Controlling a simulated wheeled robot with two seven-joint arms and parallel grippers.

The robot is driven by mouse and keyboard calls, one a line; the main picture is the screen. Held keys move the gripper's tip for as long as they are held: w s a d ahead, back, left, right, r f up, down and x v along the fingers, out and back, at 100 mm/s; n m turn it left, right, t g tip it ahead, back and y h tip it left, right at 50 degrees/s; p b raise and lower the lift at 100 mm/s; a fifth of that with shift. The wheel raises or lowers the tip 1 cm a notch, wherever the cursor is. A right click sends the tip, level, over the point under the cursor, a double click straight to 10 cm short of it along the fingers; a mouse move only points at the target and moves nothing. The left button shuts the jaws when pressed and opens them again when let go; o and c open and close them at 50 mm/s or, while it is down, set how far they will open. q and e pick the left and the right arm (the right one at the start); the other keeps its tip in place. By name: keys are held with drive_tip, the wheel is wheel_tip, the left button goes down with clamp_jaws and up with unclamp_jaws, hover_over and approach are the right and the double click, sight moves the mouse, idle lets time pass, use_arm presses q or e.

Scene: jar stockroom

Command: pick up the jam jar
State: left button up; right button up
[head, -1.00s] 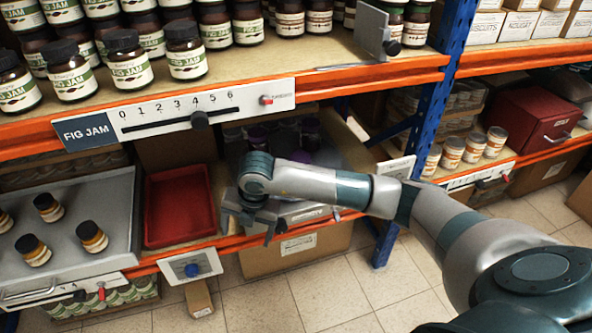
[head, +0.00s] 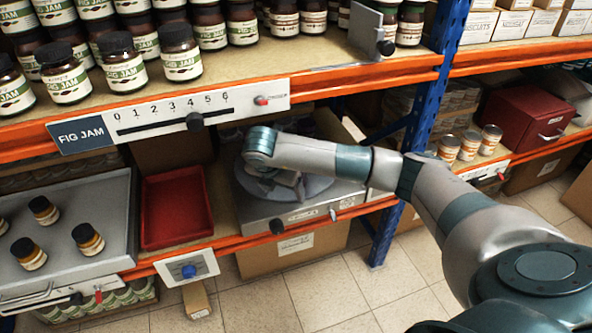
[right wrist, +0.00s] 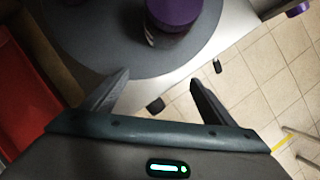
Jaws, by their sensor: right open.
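In the right wrist view a jar with a purple lid (right wrist: 172,12) stands on a round grey turntable (right wrist: 90,45); its label is mostly hidden. My right gripper (right wrist: 160,84) is open and empty, its fingers apart, with the jar beyond the fingertips and not touching them. In the head view the right gripper (head: 290,188) is low over the turntable (head: 315,188) on the lower shelf, and my arm hides the jar. Fig jam jars (head: 127,66) with black lids stand on the upper shelf. My left gripper is not in view.
A red tray (head: 176,208) lies left of the turntable. A grey tray (head: 75,205) with several dark-lidded jars is further left. The upper shelf's orange edge (head: 350,88) runs above my arm. A blue upright (head: 432,105) stands to the right.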

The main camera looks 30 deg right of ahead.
drive_tip(key=w+d, duration=0.1)
drive_tip(key=d, duration=0.1)
drive_tip(key=w+d, duration=0.1)
drive_tip(key=shift+w+d, duration=0.3)
drive_tip(key=shift+d, duration=0.1)
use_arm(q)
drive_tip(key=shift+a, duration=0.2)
use_arm(e)
drive_tip(key=d, duration=0.1)
drive_tip(key=w+d, duration=0.2)
drive_tip(key=d, duration=0.1)
drive_tip(key=shift+w, duration=0.25)
drive_tip(key=shift+w+d+f, duration=0.2)
drive_tip(key=shift+f, duration=0.4)
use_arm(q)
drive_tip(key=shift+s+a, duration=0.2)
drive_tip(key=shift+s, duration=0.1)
use_arm(e)
drive_tip(key=shift+c, duration=0.4)
drive_tip(key=shift+r, duration=0.1)
drive_tip(key=c, duration=1.6)
